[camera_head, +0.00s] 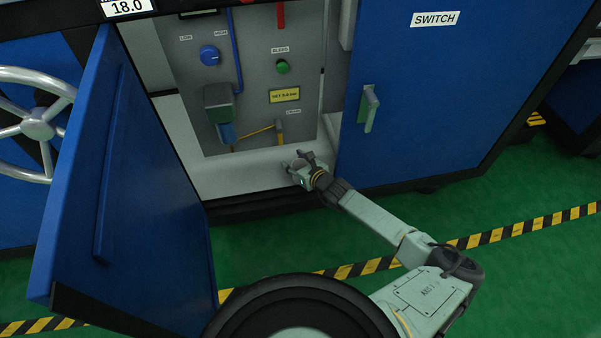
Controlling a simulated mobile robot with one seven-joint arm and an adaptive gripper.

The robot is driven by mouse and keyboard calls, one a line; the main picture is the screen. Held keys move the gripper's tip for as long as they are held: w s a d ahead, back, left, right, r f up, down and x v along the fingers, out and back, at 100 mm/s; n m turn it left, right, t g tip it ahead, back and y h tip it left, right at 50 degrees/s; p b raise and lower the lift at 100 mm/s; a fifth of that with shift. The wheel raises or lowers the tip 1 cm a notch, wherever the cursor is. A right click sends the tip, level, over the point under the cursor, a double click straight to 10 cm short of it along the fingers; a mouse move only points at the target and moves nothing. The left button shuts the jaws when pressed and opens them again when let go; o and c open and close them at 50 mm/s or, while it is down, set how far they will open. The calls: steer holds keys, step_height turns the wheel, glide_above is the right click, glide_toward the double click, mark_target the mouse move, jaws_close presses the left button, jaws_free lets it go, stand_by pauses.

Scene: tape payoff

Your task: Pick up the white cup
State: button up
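I cannot make out a white cup in the head view. My gripper (297,160) is at the front edge of the open cabinet, over its white floor (240,172). Its dark fingertips look spread apart, with nothing clearly seen between them. The gripper is small in the picture, and its own body hides part of the floor behind it.
A blue door (125,190) stands open at the left. The grey panel (265,80) carries a blue knob (209,55), a green knob (282,66) and a drain valve (279,130). A closed blue SWITCH door (440,90) with a handle (368,108) is at the right.

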steer(key=c, duration=0.9)
steer(key=shift+c, duration=0.3)
